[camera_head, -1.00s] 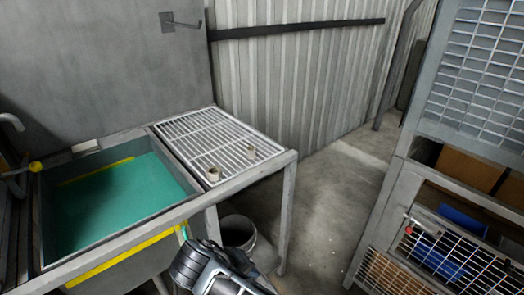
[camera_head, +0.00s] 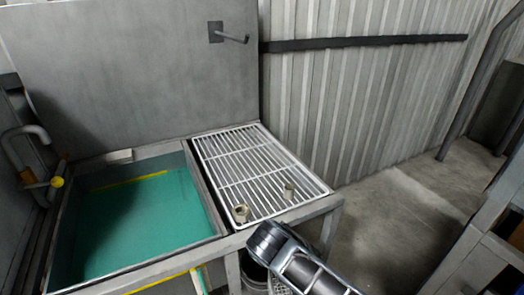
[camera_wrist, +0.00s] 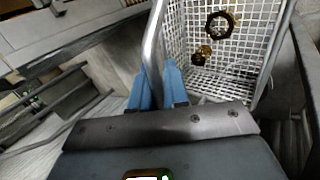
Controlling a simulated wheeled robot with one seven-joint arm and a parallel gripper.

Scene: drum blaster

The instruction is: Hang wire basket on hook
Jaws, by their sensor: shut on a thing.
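The wire basket (camera_wrist: 240,70) is a white mesh basket with a metal rim and handle bar, seen in the wrist view. It holds a brass ring (camera_wrist: 218,24) and another brass part (camera_wrist: 201,55). My gripper (camera_wrist: 157,78) has its two blue fingers shut on the basket's metal bar. In the head view my arm hides most of the basket; a bit of mesh shows at the bottom edge. The hook (camera_head: 232,37) is a dark plate with a peg on the grey back panel, above and well away from my gripper.
A sink with teal liquid (camera_head: 140,230) stands at the left, with a tap (camera_head: 40,160) beside it. A metal grate (camera_head: 255,170) to its right carries two small fittings. A shelf frame (camera_head: 480,250) is at the right. Floor is clear between grate and shelf.

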